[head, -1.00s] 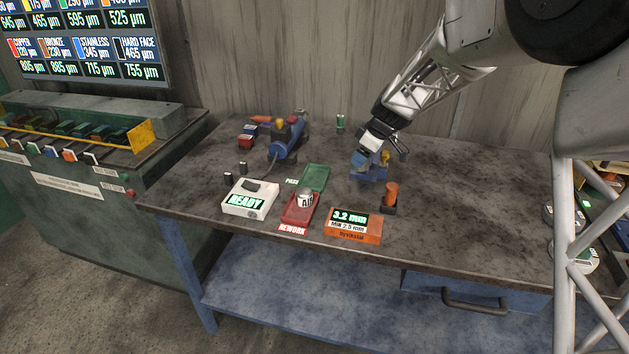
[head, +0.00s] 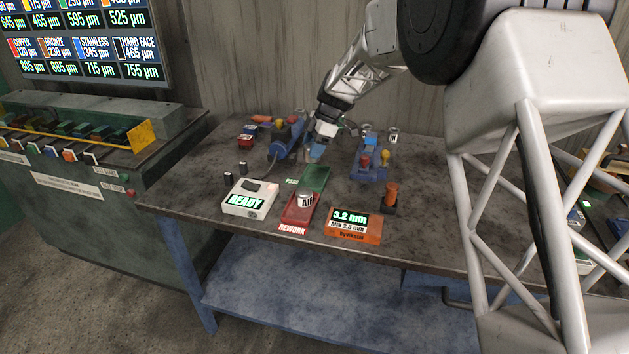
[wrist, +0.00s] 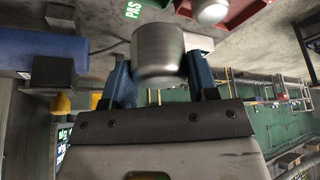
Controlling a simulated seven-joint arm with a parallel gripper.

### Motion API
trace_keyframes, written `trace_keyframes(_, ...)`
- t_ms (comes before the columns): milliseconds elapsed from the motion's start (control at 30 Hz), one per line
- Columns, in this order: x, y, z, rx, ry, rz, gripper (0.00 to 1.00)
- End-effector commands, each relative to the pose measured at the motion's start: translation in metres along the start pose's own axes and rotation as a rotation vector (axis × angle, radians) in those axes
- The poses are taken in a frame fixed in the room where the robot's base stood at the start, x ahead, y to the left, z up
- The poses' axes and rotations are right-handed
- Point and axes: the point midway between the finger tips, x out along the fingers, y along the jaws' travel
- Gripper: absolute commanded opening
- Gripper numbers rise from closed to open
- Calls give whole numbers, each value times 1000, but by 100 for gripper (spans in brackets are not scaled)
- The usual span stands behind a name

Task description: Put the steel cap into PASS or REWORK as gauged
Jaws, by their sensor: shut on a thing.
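My gripper (head: 316,154) is shut on a steel cap, a short grey cylinder (wrist: 158,55) between the blue fingers in the wrist view. The gripper hangs above the bench, just behind the green PASS tray (head: 316,177). Beside it, nearer the front, is the red REWORK tray (head: 291,218), with another silver cap (head: 305,198) standing in it. The orange gauge box (head: 352,236) reads 3.2 mm, with a smaller MIN line that I cannot read surely. In the wrist view the green tray (wrist: 153,3) lies beyond the held cap.
A white box (head: 243,208) showing READY stands left of the trays. A blue tool (head: 284,140) lies behind it. A blue stand (head: 367,173) and an orange probe in a dark holder (head: 390,195) are to the right.

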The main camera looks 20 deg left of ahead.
Motion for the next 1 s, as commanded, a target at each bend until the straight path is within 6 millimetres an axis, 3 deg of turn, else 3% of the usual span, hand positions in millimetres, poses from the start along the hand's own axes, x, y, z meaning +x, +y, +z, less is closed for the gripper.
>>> trace_keyframes(167,4,0,2,1,0,0,20)
trace_keyframes(600,44,0,20,1,0,1,20)
trace_keyframes(1000,47,0,22,2,0,1,20)
